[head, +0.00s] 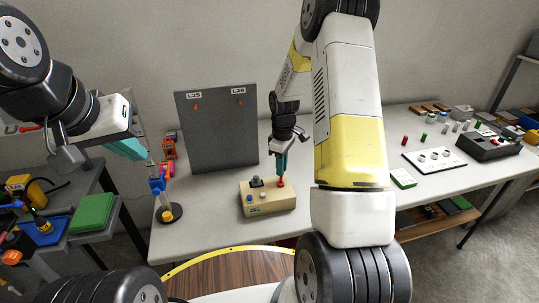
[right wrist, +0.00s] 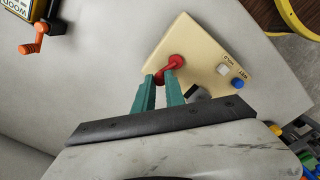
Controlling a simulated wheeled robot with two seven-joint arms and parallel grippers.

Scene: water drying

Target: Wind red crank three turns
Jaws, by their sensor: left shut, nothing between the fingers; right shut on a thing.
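The red crank (head: 281,182) sits on top of a beige box (head: 268,202) on the white table. It also shows in the right wrist view (right wrist: 174,62), with its short arm lying over the box top. My right gripper (head: 281,171) reaches down from above and is shut on the crank; its teal fingertips (right wrist: 162,80) are at the crank's near end. The fingers hide part of that end. My left gripper (head: 143,156) is shut and empty in the air at the left, well away from the box.
The box also carries a white button (right wrist: 222,69), a blue button (right wrist: 237,83) and a dark knob (head: 256,181). A grey panel (head: 217,130) stands behind it. A blue-topped stand (head: 158,187) is to the left. The table in front of the box is mostly clear.

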